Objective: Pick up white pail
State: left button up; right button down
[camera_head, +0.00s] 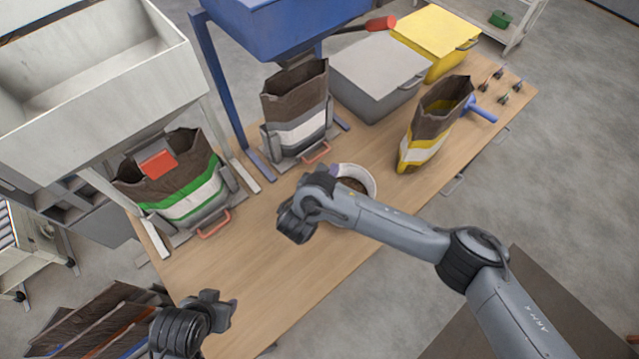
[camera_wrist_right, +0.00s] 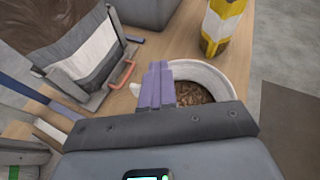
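The white pail (camera_head: 371,178), round and holding brown pellets, is at the middle of the wooden table, partly hidden by my right arm. It also shows in the right wrist view (camera_wrist_right: 222,78). My right gripper (camera_head: 335,170) is at the pail's left rim. In the right wrist view its purple fingers (camera_wrist_right: 158,86) are close together over that rim and look shut on it; the exact contact is hidden. I cannot tell whether the pail is off the table. My left gripper (camera_head: 232,304) is near the table's front left, away from the pail; its finger opening is unclear.
A bag with a green stripe (camera_head: 190,195) and a brown-white bag (camera_head: 298,115) stand in holders behind the pail. A yellow-striped bag (camera_head: 428,125) stands to its right. Grey (camera_head: 375,70) and yellow (camera_head: 432,40) bins are at the back. The front of the wooden table (camera_head: 250,270) is clear.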

jog(key=w+d+r, duration=0.3)
jog(key=d, duration=0.2)
jog(key=shift+w+r, duration=0.15)
jog(key=shift+r, duration=0.15)
jog(key=c, duration=1.5)
grip_release()
jog(key=shift+a, duration=0.1)
jog(key=o, duration=1.1)
